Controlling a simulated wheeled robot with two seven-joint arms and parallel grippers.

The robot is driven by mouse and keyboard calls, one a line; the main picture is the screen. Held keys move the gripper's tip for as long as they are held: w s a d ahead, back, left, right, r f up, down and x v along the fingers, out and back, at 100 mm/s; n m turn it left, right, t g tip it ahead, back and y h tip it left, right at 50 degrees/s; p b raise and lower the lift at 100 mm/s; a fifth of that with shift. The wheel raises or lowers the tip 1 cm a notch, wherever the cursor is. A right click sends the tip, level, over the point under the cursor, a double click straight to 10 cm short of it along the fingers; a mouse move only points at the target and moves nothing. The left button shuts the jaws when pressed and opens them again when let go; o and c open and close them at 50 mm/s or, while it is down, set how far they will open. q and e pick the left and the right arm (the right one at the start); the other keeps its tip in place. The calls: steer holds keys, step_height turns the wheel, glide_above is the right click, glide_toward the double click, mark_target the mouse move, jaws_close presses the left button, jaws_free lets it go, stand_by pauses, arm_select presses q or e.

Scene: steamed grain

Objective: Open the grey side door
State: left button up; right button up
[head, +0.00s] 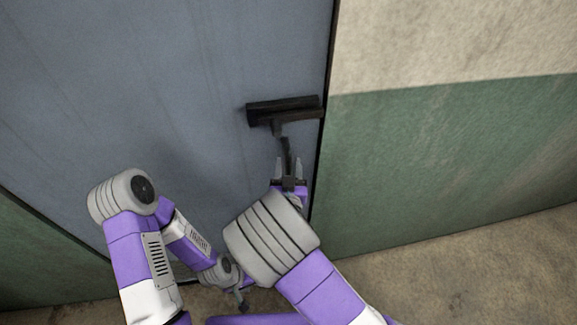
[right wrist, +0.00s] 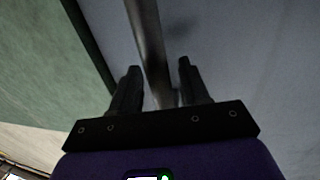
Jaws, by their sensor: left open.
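The grey side door (head: 170,70) fills the left and middle of the head view and looks shut against the wall. Its dark handle (head: 284,108) sits near the door's right edge, with a dark part running down from it. My right gripper (head: 289,164) is just below the handle. In the right wrist view, my right gripper (right wrist: 158,68) is open, with a metallic bar (right wrist: 150,35) running between its fingers, closer to the left finger. I cannot tell whether they touch. My left gripper (head: 242,298) is open and empty, low near the floor, away from the handle.
A wall, green below (head: 450,150) and cream above (head: 450,40), stands right of the door beyond a narrow dark gap. Another green wall part (head: 30,260) is at the lower left. Bare brown floor (head: 480,270) is free at the lower right.

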jaws_close()
